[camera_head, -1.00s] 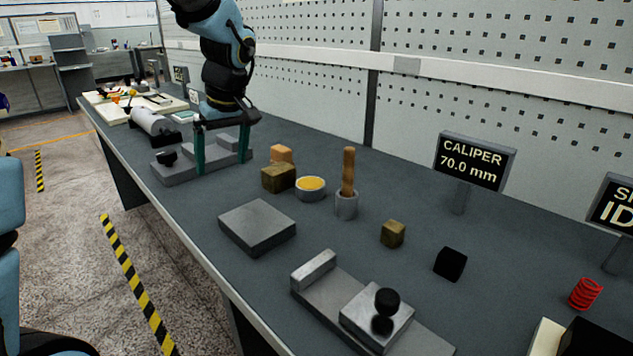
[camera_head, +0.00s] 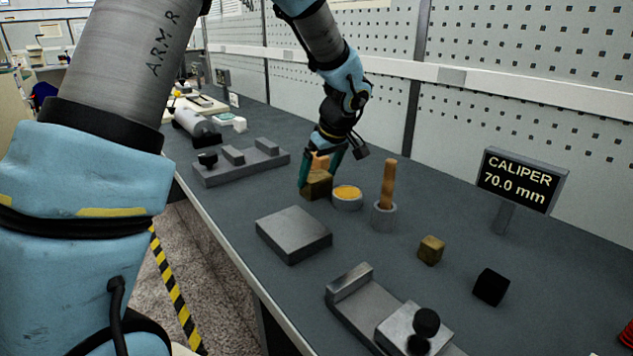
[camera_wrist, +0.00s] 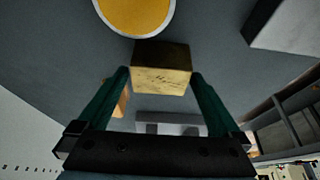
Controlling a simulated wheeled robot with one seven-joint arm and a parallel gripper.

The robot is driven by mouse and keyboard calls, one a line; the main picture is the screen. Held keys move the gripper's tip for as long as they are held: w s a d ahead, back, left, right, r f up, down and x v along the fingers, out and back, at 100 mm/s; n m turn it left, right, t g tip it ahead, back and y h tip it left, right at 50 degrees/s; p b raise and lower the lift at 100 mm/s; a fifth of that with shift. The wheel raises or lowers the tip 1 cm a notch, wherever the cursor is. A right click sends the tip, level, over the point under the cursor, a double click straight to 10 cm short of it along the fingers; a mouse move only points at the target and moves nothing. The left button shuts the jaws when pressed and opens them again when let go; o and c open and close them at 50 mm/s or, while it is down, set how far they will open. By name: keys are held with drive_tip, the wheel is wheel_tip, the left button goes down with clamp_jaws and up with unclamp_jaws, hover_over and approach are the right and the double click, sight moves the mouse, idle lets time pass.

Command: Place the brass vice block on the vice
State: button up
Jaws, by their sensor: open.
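The larger brass block (camera_head: 317,187) stands on the bench beside a yellow-filled dish. My gripper (camera_head: 320,167) is at it, pointing down, with its green fingers open. In the wrist view the brass block (camera_wrist: 162,68) lies between the fingertips (camera_wrist: 161,77); whether they touch it I cannot tell. A grey fixture with two raised jaws and a black knob (camera_head: 240,165) stands farther back left. Another grey fixture with one upright jaw and a knobbed sliding block (camera_head: 360,308) is at the front. I cannot tell for certain which is the vice.
A flat grey block (camera_head: 293,235), small brass cube (camera_head: 431,250) and black cube (camera_head: 490,287) lie nearer.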

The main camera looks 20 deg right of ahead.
drive_tip(key=shift+x, duration=1.25)
clamp_jaws()
